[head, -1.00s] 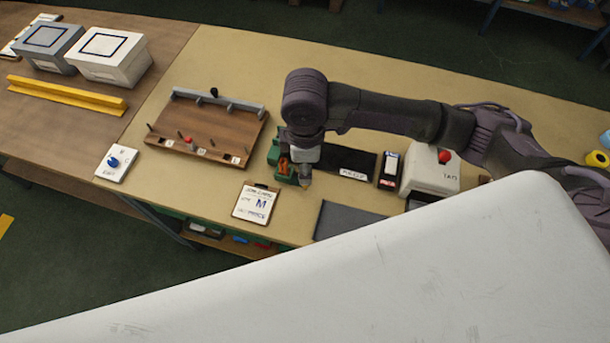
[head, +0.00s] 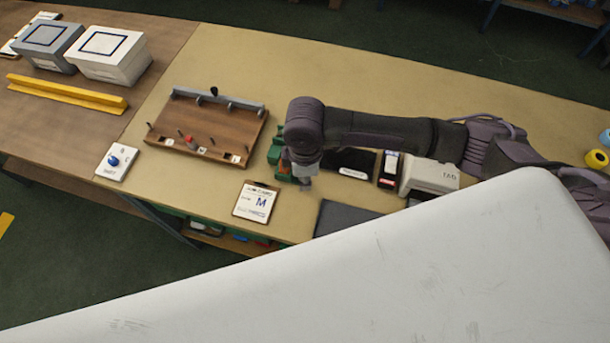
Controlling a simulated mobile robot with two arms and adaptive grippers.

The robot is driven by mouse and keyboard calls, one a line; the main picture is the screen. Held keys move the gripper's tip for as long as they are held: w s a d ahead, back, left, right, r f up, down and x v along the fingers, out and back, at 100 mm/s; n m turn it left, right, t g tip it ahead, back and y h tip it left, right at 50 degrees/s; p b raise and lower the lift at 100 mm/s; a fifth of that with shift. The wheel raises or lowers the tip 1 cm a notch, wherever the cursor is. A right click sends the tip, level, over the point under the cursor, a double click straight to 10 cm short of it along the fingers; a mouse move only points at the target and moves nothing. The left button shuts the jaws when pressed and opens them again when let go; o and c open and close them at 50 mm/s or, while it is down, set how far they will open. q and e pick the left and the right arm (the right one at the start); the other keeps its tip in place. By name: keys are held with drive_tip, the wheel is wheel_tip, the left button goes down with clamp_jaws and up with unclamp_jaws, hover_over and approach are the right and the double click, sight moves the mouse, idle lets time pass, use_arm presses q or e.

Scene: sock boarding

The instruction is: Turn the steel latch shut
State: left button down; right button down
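My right gripper (head: 304,183) points down over a small green fixture (head: 275,152) near the middle of the table. The gripper and wrist cover much of the fixture, and I cannot tell whether the fingers touch it. The fingertips are too small and hidden to show whether they are open or shut. I cannot make out the steel latch for certain. A wooden board (head: 200,130) to the left carries a grey bar (head: 240,103) along its back edge, with a black knob (head: 214,91) on it. My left gripper is out of view.
A clipboard card marked M (head: 258,203), a dark mat (head: 342,219), a black tray (head: 350,161) and a white box (head: 430,177) lie around the gripper. Two lidded boxes and a yellow bar (head: 66,93) are at the left. A large white surface (head: 380,270) blocks the front right.

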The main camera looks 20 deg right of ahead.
idle(0.3)
drive_tip(key=shift+d+r+n+p, duration=0.25)
drive_tip(key=shift+d+n+p, duration=0.15)
drive_tip(key=shift+n+p, duration=0.75)
drive_tip(key=shift+w+d+n+p, duration=0.1)
drive_tip(key=shift+d+n+p, duration=0.1)
drive_tip(key=shift+n+p, duration=0.4)
drive_tip(key=shift+w+d+n+p, duration=0.1)
drive_tip(key=shift+d+n+p, duration=0.1)
drive_tip(key=shift+n+p, duration=0.35)
drive_tip(key=n, duration=0.1)
drive_tip(key=n+p, duration=0.1)
drive_tip(key=d+n, duration=0.1)
drive_tip(key=shift+w+f+n, duration=0.1)
drive_tip(key=shift+w+n, duration=0.15)
drive_tip(key=shift+n, duration=0.15)
drive_tip(key=shift+w+d+f+n+p, duration=0.1)
drive_tip(key=shift+w+d+n+p, duration=0.1)
drive_tip(key=shift+n, duration=0.4)
drive_tip(key=shift+w+d+r+n+p, duration=0.1)
drive_tip(key=shift+n+p, duration=0.05)
drive_tip(key=shift+n, duration=0.45)
drive_tip(key=shift+w+d+f+n+p, duration=0.1)
drive_tip(key=shift+n+p, duration=0.1)
drive_tip(key=shift+n, duration=0.4)
drive_tip(key=c, duration=1.1)
unclamp_jaws()
